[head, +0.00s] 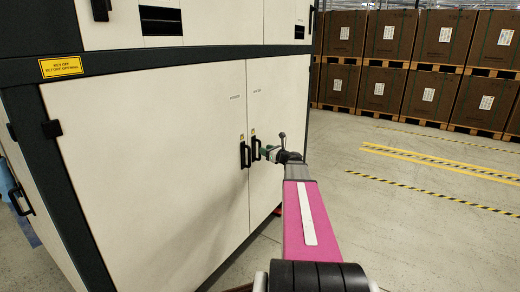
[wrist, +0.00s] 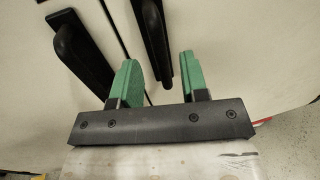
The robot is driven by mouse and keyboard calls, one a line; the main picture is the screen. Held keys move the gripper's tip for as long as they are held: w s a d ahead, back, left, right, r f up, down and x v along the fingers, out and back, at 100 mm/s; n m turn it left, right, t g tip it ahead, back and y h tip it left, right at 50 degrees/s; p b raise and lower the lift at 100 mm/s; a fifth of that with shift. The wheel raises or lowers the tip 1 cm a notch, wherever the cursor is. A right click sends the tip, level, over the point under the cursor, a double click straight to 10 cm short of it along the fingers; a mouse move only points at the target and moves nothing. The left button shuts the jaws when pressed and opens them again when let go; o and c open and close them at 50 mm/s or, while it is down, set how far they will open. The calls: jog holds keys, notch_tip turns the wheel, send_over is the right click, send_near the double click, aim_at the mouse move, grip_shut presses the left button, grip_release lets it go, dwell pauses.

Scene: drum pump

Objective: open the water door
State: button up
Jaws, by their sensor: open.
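The cabinet's lower front has two cream doors side by side, a wide left door (head: 150,170) and a narrower right door (head: 280,90). Both look closed. Each has a small label near the top, too small to read surely. The left door's black handle (head: 244,154) and the right door's black handle (head: 256,148) stand upright beside the seam. My gripper (head: 266,153) is at the right handle. In the wrist view my gripper (wrist: 159,66) is open, and the right handle (wrist: 153,35) shows between its green fingertips. I cannot tell whether they touch it. The left handle (wrist: 80,45) lies outside the left finger.
A yellow warning label (head: 61,66) is on the dark frame at upper left. Stacked brown boxes on pallets (head: 425,65) stand at the back right. The floor (head: 410,220) right of the cabinet is clear, with yellow-black marked lines.

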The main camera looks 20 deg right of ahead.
aim_at(260, 159)
jog(key=shift+x, duration=2.35)
grip_shut()
